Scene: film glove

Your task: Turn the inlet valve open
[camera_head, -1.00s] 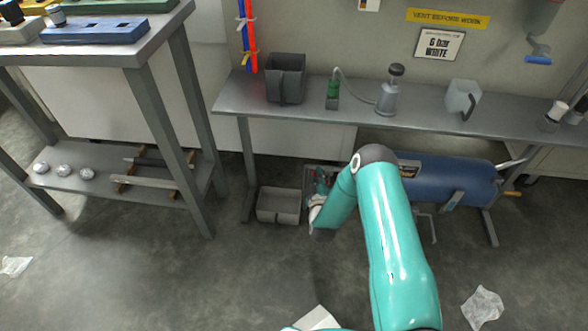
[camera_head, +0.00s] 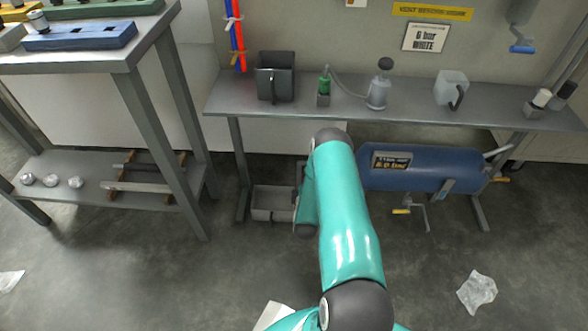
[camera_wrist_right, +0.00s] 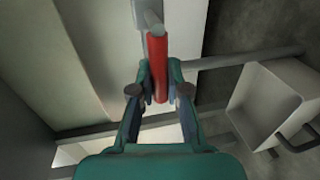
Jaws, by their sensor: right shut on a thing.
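In the right wrist view, a red lever handle (camera_wrist_right: 158,70) hangs from a short metal stem on a grey fitting (camera_wrist_right: 148,14); I take it for the inlet valve's handle. My right gripper (camera_wrist_right: 160,82) is shut on this handle, one finger on each side. In the head view, my teal right arm reaches under the bench, and its gripper and the handle are hidden behind the arm. My left gripper is not in view.
A blue tank (camera_head: 412,177) lies under the bench (camera_head: 345,105), right of my arm. A crank with a yellow handle (camera_head: 402,211) is below it. A grey bin (camera_head: 262,213) stands left of my arm and also shows in the wrist view (camera_wrist_right: 262,108).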

